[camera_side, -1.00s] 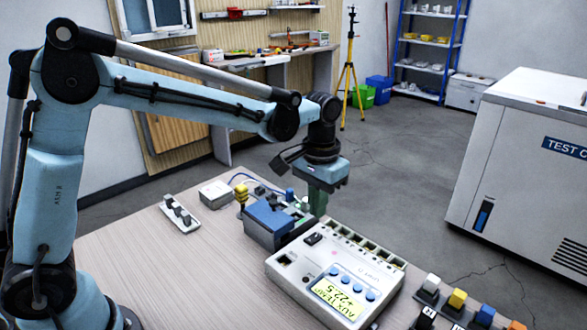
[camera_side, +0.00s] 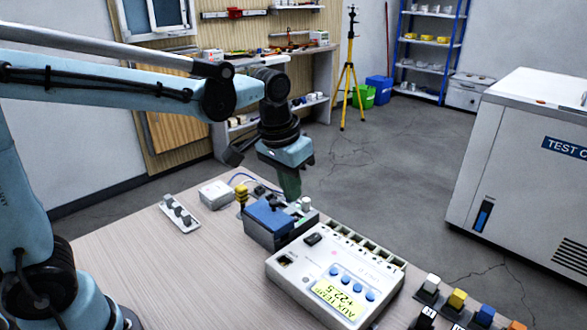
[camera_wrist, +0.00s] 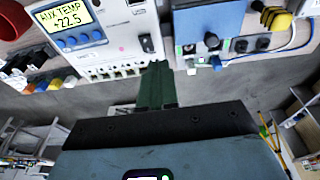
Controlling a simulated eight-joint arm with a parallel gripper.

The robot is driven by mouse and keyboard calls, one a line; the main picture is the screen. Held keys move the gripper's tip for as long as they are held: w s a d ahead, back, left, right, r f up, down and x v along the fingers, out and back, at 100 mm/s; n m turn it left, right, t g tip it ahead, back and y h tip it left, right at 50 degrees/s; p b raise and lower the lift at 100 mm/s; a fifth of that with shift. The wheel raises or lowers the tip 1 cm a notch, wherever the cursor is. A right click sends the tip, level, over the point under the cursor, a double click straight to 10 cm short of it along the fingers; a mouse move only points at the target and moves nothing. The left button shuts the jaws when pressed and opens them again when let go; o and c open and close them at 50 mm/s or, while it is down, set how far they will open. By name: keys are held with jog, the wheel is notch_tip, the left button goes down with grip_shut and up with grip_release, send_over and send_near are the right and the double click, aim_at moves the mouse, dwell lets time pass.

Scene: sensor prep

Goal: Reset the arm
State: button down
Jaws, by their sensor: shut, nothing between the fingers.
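My gripper (camera_side: 289,190) is in the side view, above and behind the blue box, with its green fingers pointing down. In the wrist view the green fingers (camera_wrist: 155,88) are together with nothing between them. The blue-topped box (camera_side: 276,222) stands on the table just below the fingers, and it also shows at the top of the wrist view (camera_wrist: 205,20). I cannot tell the exact gap between the fingers and the box.
Coloured connectors (camera_side: 457,299) sit at the front right, a grey switch strip (camera_side: 180,214) at the left. The table (camera_side: 150,265) is clear at the front left. A white test chamber (camera_side: 530,190) stands beyond.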

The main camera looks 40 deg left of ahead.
jog(key=s+a+f+t, duration=0.1)
jog(key=s+a+t, duration=0.3)
jog(key=s, duration=0.6)
jog(key=shift+a+f+t, duration=0.2)
jog(key=shift+a+t, duration=0.15)
jog(key=shift+t, duration=0.15)
